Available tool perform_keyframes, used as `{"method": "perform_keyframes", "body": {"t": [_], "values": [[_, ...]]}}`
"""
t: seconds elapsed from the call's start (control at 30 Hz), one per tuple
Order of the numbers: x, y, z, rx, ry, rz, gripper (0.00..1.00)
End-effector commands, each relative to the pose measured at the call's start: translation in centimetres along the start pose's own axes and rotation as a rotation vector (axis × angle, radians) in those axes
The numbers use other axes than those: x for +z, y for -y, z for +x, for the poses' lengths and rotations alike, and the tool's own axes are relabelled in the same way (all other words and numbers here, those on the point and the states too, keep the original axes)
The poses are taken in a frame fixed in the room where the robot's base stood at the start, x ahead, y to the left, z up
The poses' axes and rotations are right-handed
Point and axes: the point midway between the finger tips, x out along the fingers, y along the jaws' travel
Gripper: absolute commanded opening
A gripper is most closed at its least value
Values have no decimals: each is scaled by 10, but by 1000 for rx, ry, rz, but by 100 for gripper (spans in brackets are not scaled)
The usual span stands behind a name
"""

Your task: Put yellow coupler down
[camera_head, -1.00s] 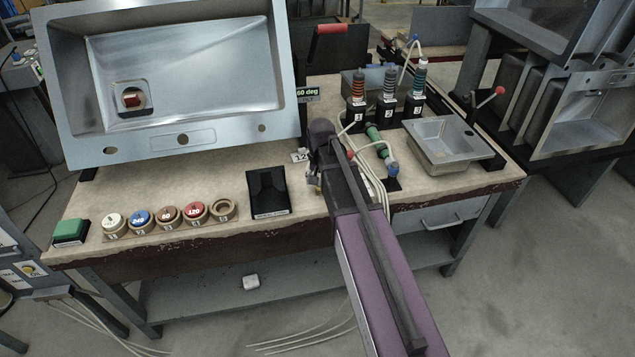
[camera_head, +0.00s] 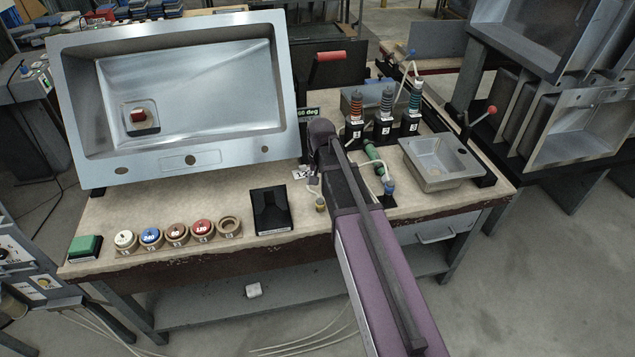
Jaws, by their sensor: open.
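A small yellow coupler (camera_head: 320,204) stands on the worktop, just left of my arm and right of the black angled block. My gripper (camera_head: 313,183) is mostly hidden by my own dark arm. The part that shows is a little above and behind the coupler in the picture. It is open, and the coupler appears free of it.
A black angled block (camera_head: 270,210) stands left of the coupler. Several round ringed pieces (camera_head: 176,234) line the front edge. A large steel sink (camera_head: 190,80) leans behind. A green tool (camera_head: 372,155) and small basin (camera_head: 440,162) lie to the right.

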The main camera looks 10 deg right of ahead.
Motion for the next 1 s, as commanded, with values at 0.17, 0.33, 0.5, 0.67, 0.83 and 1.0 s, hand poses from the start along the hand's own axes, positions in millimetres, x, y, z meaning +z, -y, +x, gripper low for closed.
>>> {"method": "perform_keyframes", "body": {"t": [0.17,0.33,0.5,0.67,0.83,1.0], "values": [[0,0,-11,0,0,0,82],[0,0,-13,0,0,0,82],[0,0,-13,0,0,0,82],[0,0,-13,0,0,0,82],[0,0,-13,0,0,0,82],[2,-1,-13,0,0,-3,82]]}}
